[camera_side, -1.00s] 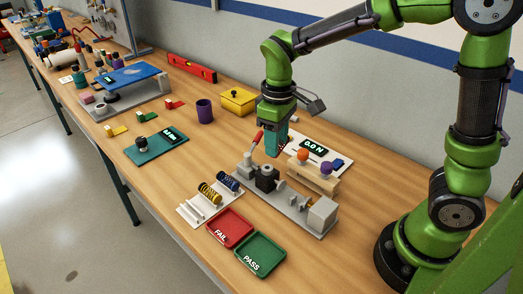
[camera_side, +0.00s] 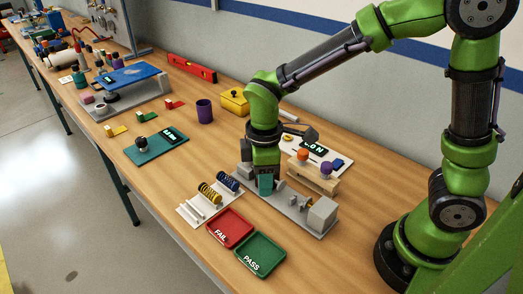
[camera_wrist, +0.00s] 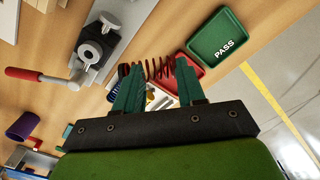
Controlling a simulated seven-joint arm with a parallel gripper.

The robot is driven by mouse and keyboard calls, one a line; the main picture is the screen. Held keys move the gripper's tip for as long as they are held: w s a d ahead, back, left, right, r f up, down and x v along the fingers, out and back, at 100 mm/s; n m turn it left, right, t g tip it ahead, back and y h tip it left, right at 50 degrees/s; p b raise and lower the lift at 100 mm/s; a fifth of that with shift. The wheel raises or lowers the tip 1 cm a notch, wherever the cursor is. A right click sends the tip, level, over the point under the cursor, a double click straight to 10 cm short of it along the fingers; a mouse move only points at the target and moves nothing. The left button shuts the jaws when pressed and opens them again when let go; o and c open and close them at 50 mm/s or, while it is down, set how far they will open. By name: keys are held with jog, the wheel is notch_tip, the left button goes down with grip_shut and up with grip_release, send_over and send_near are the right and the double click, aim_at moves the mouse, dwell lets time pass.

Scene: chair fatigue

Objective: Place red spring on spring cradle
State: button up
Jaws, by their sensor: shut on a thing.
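My gripper (camera_side: 265,184) hangs over the left part of the grey test fixture in the side view, fingers down. In the wrist view its teal fingers (camera_wrist: 157,82) are shut on the red spring (camera_wrist: 154,69), a coil that spans the gap between the fingertips. The red spring is hidden in the side view. The white spring cradle (camera_side: 184,209) lies to the left of my gripper, apart from it. It bears a yellow spring (camera_side: 208,194) and a blue spring (camera_side: 229,181), and its front-left slot looks empty. In the wrist view the fingers mostly cover the cradle.
The grey test fixture (camera_side: 292,213) lies below and right of my gripper; its red-handled clamp shows in the wrist view (camera_wrist: 27,73). The red FAIL tray (camera_side: 230,228) and green PASS tray (camera_side: 260,254) lie in front. A wooden block with coloured knobs (camera_side: 312,177) stands right.

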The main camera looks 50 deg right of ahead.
jog(key=shift+s+a+f+n, duration=0.3)
jog(key=shift+a+f+n, duration=0.35)
jog(key=shift+n, duration=0.7)
jog(key=shift+s+a+f+n, duration=0.35)
jog(key=shift+a+n, duration=0.35)
jog(key=shift+n, duration=0.6)
jog(key=shift+s+a+f+n, duration=0.25)
jog(key=shift+a+f+n, duration=0.4)
jog(key=shift+n, duration=0.7)
jog(key=shift+w+a, duration=0.1)
jog(key=w+a, duration=0.2)
jog(key=w, duration=0.2)
jog(key=w+a+f, duration=0.1)
jog(key=w+a, duration=0.1)
jog(key=w, duration=0.2)
jog(key=w+a, duration=0.2)
jog(key=w, duration=0.2)
jog(key=shift+w+a+f, duration=0.15)
jog(key=shift+w+a, duration=0.1)
jog(key=shift+a, duration=0.15)
jog(key=shift+w+a+f, duration=0.2)
jog(key=shift+w+f, duration=0.15)
jog(key=shift+f, duration=0.25)
jog(key=shift+w+a+f, duration=0.15)
jog(key=shift+w+f, duration=0.15)
jog(key=shift+f, duration=0.7)
jog(key=shift+f, duration=0.15)
